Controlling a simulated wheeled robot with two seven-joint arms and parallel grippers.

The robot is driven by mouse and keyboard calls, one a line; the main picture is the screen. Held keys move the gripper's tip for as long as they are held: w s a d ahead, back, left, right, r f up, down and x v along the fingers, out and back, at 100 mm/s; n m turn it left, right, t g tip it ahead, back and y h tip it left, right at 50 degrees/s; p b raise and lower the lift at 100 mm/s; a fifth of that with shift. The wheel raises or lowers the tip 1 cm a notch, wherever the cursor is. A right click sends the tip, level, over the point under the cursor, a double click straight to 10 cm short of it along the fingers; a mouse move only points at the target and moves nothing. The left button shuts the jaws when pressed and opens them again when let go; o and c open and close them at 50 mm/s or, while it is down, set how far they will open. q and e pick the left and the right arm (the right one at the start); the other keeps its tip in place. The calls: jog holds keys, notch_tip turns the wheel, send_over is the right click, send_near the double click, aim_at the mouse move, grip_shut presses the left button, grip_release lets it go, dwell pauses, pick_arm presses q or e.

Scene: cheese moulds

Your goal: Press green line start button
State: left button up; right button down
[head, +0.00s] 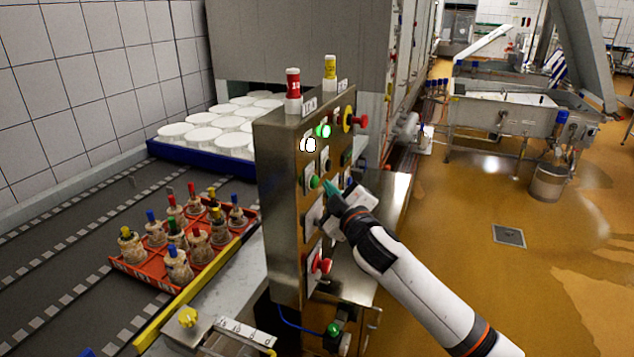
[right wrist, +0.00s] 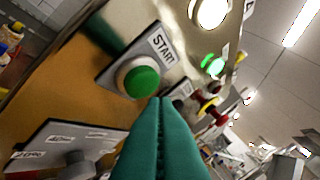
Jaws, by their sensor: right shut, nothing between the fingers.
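The green start button (head: 314,182) sits on the front of a steel control panel (head: 283,200) in the head view. In the right wrist view the green button (right wrist: 141,81) is large, on a grey plate marked START. My right gripper (head: 329,186) is shut and empty, its teal fingers just right of the button in the head view. In the right wrist view its fingertips (right wrist: 163,100) lie just below and right of the button; I cannot tell whether they touch it. My left gripper is not in view.
The panel also has a lit green lamp (head: 323,131), a lit white lamp (head: 308,145), a red knob on yellow (head: 349,119) and a red button (head: 321,264). An orange crate (head: 150,274) of moulds and a blue tray (head: 186,155) with white moulds stand left.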

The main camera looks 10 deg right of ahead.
jog(key=s+d, duration=0.1)
jog(key=d, duration=0.1)
jog(key=s+d+p, duration=0.1)
jog(key=d, duration=0.1)
jog(key=shift+s, duration=0.4)
dwell(0.4)
